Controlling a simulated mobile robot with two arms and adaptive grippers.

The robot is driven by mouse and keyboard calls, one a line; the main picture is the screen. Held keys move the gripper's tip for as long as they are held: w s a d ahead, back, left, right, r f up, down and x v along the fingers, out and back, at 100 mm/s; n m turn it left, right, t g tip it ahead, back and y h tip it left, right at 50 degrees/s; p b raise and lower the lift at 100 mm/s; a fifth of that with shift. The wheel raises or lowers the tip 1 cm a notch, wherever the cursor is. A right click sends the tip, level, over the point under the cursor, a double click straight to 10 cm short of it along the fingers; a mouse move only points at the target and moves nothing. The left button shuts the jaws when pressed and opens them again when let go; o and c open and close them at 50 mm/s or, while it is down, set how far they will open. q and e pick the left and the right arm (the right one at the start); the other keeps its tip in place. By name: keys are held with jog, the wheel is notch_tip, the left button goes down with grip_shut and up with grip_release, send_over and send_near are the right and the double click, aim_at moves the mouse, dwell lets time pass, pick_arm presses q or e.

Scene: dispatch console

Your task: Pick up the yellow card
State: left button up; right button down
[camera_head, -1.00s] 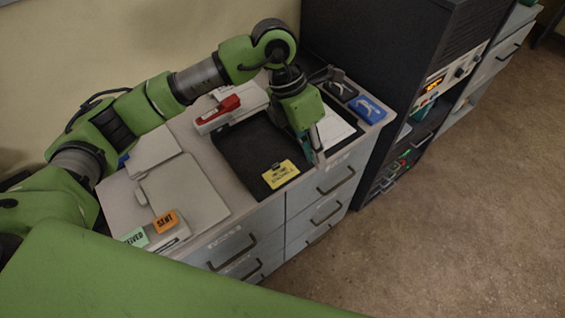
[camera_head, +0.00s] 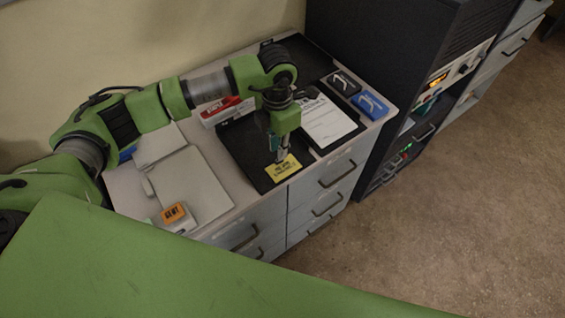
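The yellow card (camera_head: 284,169) with dark print lies near the front edge of a black tray (camera_head: 248,158) on the cabinet top. My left gripper (camera_head: 280,158) points down at the card's back edge, its fingertips overlapping the card in the picture. I cannot tell whether the fingers touch the card, or whether they are open or shut. My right gripper is not in view.
A printed sheet (camera_head: 330,122) lies right of the card. Black (camera_head: 341,82) and blue (camera_head: 370,104) items stand farther right. A red-and-white device (camera_head: 222,110) is behind. Left are a grey folder (camera_head: 188,185) and an orange block (camera_head: 173,211). A tall black rack borders the right.

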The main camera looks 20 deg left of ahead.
aim_at(283, 166)
pick_arm(q)
notch_tip(283, 166, down, 3)
jog(key=shift+f+p, duration=0.2)
jog(key=shift+p, duration=0.8)
jog(key=shift+f, duration=0.5)
grip_shut()
jog(key=shift+r, duration=0.1)
